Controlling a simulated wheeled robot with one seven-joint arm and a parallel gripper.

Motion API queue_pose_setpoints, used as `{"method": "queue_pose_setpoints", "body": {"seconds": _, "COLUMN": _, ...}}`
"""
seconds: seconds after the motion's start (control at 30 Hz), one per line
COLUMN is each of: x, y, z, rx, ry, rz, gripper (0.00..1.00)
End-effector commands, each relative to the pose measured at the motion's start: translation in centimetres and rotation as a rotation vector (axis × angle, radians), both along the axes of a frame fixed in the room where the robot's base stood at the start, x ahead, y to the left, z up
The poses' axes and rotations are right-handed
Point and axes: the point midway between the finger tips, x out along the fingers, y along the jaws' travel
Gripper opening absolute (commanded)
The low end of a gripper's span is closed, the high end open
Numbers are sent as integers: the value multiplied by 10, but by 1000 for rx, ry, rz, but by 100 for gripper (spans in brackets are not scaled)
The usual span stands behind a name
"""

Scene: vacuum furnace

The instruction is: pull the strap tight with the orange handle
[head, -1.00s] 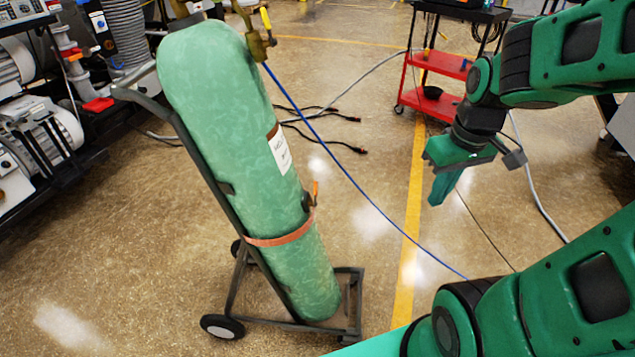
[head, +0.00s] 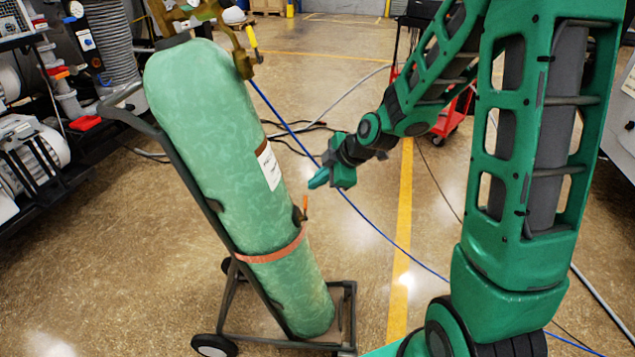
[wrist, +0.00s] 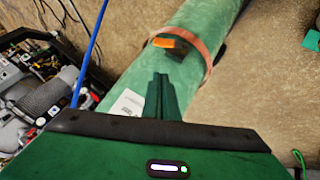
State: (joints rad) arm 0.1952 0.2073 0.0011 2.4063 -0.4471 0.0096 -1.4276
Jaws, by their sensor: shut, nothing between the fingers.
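A brown strap (head: 268,252) runs around the lower half of a green gas cylinder (head: 222,150). The cylinder leans on a dark hand cart (head: 232,284). A small orange handle (head: 305,206) stands upright at the strap's buckle, on the cylinder's right side. My gripper (head: 318,179) is shut and empty, above and to the right of the handle and apart from it. In the wrist view the closed fingers (wrist: 162,86) point toward the strap (wrist: 205,60) and the orange handle (wrist: 168,42), with a gap between. The strap's far side is hidden behind the cylinder.
A brass valve (head: 240,62) with a blue hose (head: 375,218) tops the cylinder; the hose passes close behind my gripper. Pumps (head: 35,150) stand at the left. A red cart (head: 452,118) is behind my arm.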

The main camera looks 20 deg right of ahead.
Motion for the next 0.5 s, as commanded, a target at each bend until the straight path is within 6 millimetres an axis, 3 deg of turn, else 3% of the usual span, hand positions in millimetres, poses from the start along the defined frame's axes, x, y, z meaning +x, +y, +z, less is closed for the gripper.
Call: {"method": "queue_pose_setpoints", "body": {"seconds": 0.5, "x": 39, "y": 22, "z": -65, "rx": 0, "ry": 4, "rz": -4, "gripper": 0}}
